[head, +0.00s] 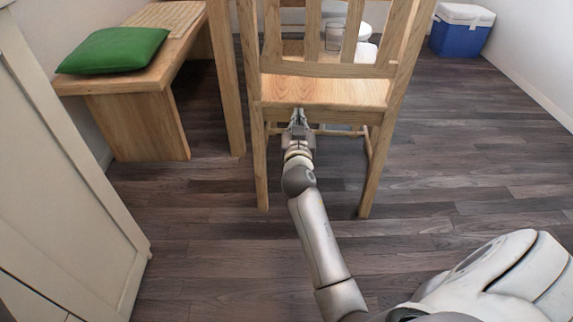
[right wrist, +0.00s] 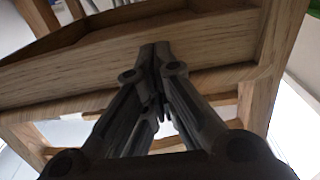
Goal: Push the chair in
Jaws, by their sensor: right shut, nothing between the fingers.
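The wooden chair (head: 325,90) stands upright in the upper middle of the head view, its slatted back towards me. Its rear legs rest on the floor, and a table part shows beyond its back. My right gripper (head: 298,116) is at the rear edge of the seat, left of its middle. In the right wrist view, the gripper's fingertips (right wrist: 155,48) are together and overlap the chair's wooden rail (right wrist: 85,72); they look to be at or against it. Nothing is held. My left gripper is in neither view.
A wooden bench (head: 125,78) with a green cushion (head: 113,50) stands to the left. A blue cooler (head: 461,30) with a white lid is at the back right. A pale cabinet (head: 60,180) is at the left edge. The floor right of the chair is clear.

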